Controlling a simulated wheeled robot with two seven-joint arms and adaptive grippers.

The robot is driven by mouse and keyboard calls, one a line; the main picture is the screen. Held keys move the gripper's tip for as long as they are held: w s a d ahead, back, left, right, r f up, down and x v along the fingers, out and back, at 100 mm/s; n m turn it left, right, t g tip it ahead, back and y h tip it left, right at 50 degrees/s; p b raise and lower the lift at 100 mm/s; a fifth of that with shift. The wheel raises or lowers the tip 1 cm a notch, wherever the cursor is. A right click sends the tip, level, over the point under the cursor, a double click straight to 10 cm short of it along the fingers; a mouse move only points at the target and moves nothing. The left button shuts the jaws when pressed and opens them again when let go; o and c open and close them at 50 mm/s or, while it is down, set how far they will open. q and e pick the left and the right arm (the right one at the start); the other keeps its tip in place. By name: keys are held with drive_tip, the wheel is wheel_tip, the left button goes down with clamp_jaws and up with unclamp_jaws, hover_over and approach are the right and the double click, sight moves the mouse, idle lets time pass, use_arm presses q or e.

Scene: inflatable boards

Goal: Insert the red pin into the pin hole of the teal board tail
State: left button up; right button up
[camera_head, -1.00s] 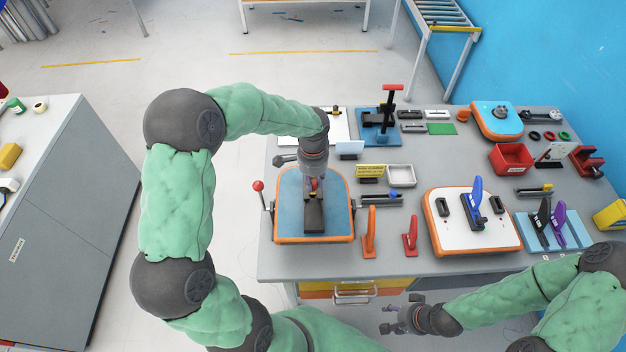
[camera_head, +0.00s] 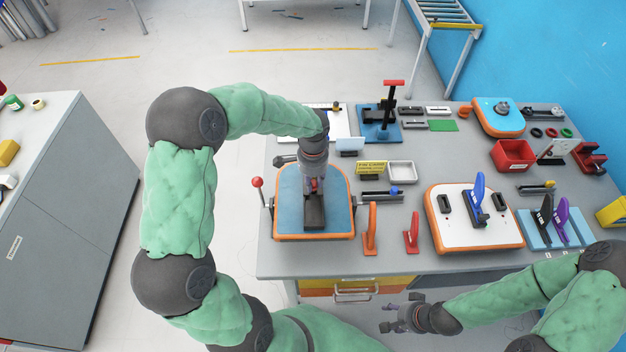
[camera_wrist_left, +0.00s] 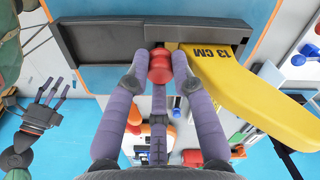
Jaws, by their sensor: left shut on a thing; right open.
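The teal board tail (camera_head: 288,212), teal with an orange rim, lies at the table's front left with a black fin box (camera_head: 314,218) on it. My left gripper (camera_wrist_left: 158,75) is shut on the red pin (camera_wrist_left: 160,66), which also shows as a small red spot in the head view (camera_head: 314,185). The pin is at the box's edge, beside a yellow fin (camera_wrist_left: 240,85) marked "13 CM" that stands in the box (camera_wrist_left: 105,42). The pin hole and the pin's far end are hidden. My right gripper (camera_head: 392,319) is open and empty in front of the table.
A white board tail (camera_head: 445,228) with a blue fin stands to the right. An orange fin (camera_head: 371,230) and a red fin (camera_head: 412,234) stand between the boards. A clamp handle with a red ball (camera_head: 257,183) is at the teal board's left edge.

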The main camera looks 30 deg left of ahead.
sight(313, 182)
use_arm(q)
drive_tip(key=shift+f+b, duration=0.5)
drive_tip(key=shift+f, duration=0.25)
drive_tip(key=o, duration=1)
wheel_tip(313, 182, up, 12)
idle(0.4)
